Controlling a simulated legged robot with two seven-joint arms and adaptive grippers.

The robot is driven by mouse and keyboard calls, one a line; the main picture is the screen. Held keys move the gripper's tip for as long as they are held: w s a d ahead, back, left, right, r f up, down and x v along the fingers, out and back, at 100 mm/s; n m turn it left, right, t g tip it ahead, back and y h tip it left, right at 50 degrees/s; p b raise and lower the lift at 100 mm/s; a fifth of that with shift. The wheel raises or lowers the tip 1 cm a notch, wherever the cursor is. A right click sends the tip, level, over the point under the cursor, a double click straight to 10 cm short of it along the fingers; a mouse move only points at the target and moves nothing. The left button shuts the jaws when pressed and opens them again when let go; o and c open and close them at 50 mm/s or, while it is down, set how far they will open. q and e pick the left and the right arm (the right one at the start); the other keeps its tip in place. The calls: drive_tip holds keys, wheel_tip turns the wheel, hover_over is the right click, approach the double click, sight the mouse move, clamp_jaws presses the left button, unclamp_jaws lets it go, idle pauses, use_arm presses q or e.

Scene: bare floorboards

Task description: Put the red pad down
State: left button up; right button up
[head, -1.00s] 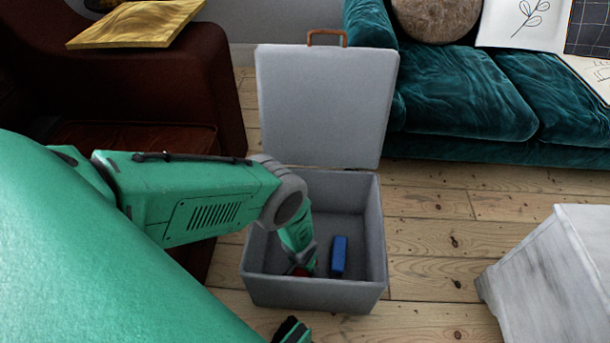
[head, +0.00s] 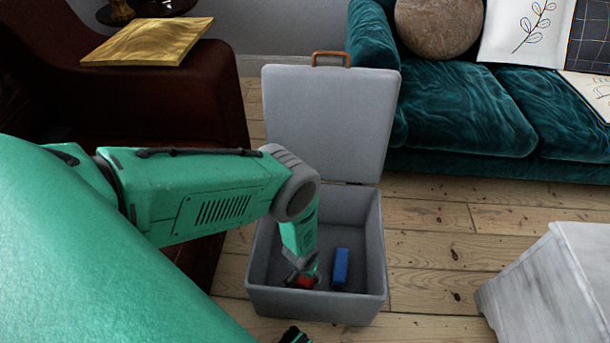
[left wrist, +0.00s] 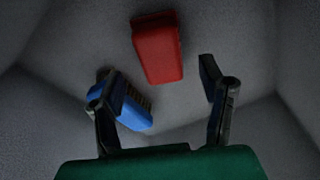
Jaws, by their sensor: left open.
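The red pad (left wrist: 157,50) is inside the grey box (head: 318,303); in the head view it is a small red patch (head: 305,282), partly covered by my left gripper (head: 301,278). My left gripper reaches down into the box. In the left wrist view its fingers (left wrist: 160,92) are spread wide, with the pad ahead of the gap and touching neither finger. The pad appears to lie on the box floor. A small dark and green part of mine shows at the bottom edge of the head view; I cannot tell if it is my right gripper.
A blue block with bristles (left wrist: 132,108) lies in the box beside the pad; it also shows in the head view (head: 340,267). The box lid (head: 325,120) stands open at the back. A teal sofa (head: 460,110), a brown armchair (head: 190,110) and a whitish cabinet (head: 545,290) stand around.

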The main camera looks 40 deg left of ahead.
sight(305, 281)
use_arm(q)
wheel_tip(305, 281, up, 6)
drive_tip(key=s+p, duration=0.1)
drive_tip(key=p, duration=0.1)
drive_tip(key=shift+r+p, duration=0.2)
drive_tip(key=shift+p, duration=0.1)
use_arm(e)
wheel_tip(305, 281, up, 4)
drive_tip(key=shift+f, duration=0.25)
use_arm(q)
drive_tip(key=shift+d, duration=0.15)
